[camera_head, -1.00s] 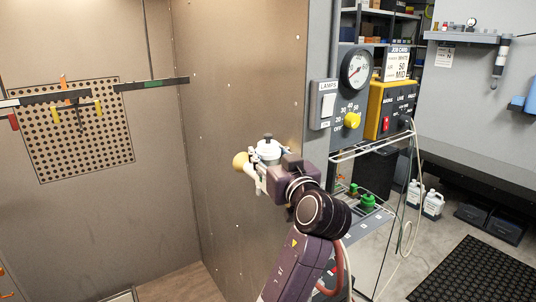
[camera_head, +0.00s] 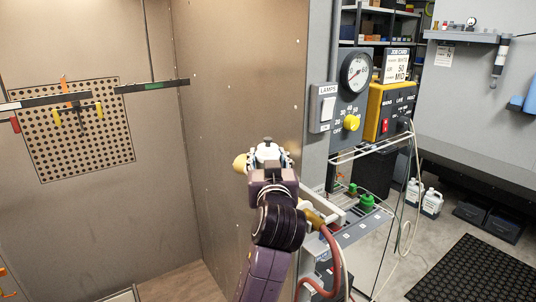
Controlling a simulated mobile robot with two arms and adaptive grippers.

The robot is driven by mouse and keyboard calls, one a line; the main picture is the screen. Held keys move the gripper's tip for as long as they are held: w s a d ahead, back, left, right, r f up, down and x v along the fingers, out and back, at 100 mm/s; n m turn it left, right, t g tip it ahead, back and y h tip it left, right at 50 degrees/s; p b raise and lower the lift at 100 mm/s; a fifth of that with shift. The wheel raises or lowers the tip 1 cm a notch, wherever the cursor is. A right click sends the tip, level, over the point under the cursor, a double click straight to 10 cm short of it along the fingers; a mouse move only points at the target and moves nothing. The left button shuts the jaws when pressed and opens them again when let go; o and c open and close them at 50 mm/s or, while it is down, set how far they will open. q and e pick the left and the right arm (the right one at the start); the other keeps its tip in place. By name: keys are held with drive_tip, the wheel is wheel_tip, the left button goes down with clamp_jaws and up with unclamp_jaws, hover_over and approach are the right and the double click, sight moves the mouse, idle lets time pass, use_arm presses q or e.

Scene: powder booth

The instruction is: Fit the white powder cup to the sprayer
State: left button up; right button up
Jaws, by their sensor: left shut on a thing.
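The white powder cup (camera_head: 268,154) shows as a pale round part with a dark knob on top, in front of the brown booth wall. My left gripper (camera_head: 269,163) is shut on it from the near side and hides its lower part. The sprayer is mostly hidden behind the cup and gripper; its tan rounded nozzle (camera_head: 240,163) sticks out to the left. The cup appears to sit at the top of the sprayer, but I cannot tell whether it is fully seated. My right gripper is not in view.
A red hose (camera_head: 331,250) hangs close to my left arm.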

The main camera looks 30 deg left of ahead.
use_arm(q)
drive_tip(key=shift+r+m+t+h+p, duration=0.1)
drive_tip(key=shift+m+t+h+p, duration=0.2)
drive_tip(key=shift+m+h+p, duration=0.25)
drive_tip(key=shift+m+t+h, duration=0.25)
drive_tip(key=shift+t+h, duration=0.15)
drive_tip(key=shift+h, duration=0.05)
drive_tip(key=shift+p, duration=0.3)
drive_tip(key=shift+m+h+p, duration=0.4)
drive_tip(key=shift+h+p, duration=0.1)
drive_tip(key=shift+p, duration=0.05)
drive_tip(key=shift+m+t+h, duration=0.3)
drive_tip(key=shift+t+h, duration=0.1)
drive_tip(key=shift+h, duration=0.1)
